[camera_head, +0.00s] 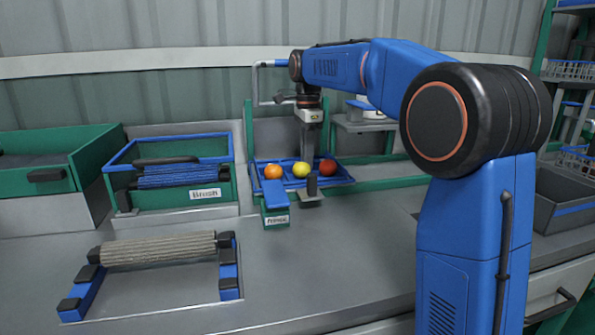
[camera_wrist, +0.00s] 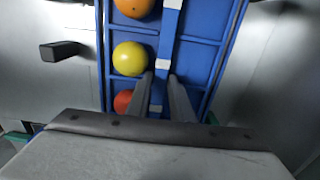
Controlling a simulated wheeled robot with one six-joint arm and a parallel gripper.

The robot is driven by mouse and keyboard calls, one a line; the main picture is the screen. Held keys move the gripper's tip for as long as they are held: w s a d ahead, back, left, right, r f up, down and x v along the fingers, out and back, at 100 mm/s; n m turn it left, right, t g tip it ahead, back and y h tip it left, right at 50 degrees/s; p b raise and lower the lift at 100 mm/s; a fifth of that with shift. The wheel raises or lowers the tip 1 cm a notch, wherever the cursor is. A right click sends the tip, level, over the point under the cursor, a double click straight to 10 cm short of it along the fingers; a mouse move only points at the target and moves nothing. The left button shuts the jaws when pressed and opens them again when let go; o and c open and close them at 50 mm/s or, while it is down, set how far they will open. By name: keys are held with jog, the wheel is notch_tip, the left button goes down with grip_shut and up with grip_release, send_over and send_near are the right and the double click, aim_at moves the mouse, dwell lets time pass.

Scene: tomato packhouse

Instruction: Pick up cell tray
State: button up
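The cell tray (camera_head: 343,178) is a blue tray on the bench below my gripper. It also shows in the wrist view (camera_wrist: 205,42). An orange tomato (camera_head: 272,172), a yellow tomato (camera_head: 301,169) and a red tomato (camera_head: 328,167) sit in a row in its cells. A blue bar with white bands (camera_wrist: 167,45) runs along the tray's middle. My gripper (camera_head: 305,152) points down over the tray. Its two fingers (camera_wrist: 162,76) are a narrow gap apart, one on each side of the bar. Whether they press on it is unclear. The red tomato is partly hidden by a finger.
A green box labelled as a brush (camera_head: 205,193) with a blue roller stands left of the tray. A small labelled green holder (camera_head: 277,219) and a dark knob (camera_head: 312,186) stand in front. A ribbed roller on blue supports (camera_head: 160,248) lies front left. The bench right of the holder is clear.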

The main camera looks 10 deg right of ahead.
jog(key=shift+c, duration=0.6)
grip_shut()
jog(key=shift+r, duration=0.1)
